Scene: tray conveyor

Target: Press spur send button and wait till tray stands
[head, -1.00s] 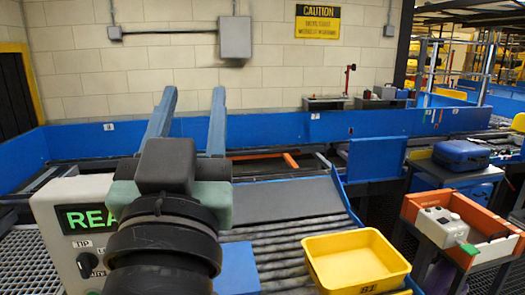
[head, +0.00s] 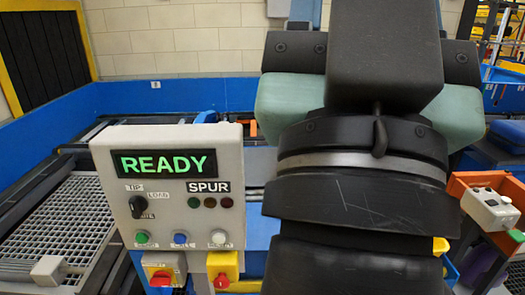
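A pale control box (head: 165,220) faces me left of centre. Its display (head: 165,164) reads READY in green. Below a SPUR label (head: 208,187) are three small dark lamps (head: 210,203). A black selector knob (head: 138,207) sits at left. Along the bottom are a green button (head: 142,238), a blue one (head: 180,239) and a white one (head: 218,237); the green one's label is too blurred to read surely. My gripper (head: 375,45) is right of the box, apart from the buttons. A yellow tray (head: 440,246) is mostly hidden behind my arm.
Below the box are a red switch on yellow (head: 162,276) and another yellow-and-red switch (head: 222,270). A metal grating (head: 65,225) lies at left. An orange bin (head: 465,184) with a small white control box (head: 490,208) stands at right. A blue barrier runs behind.

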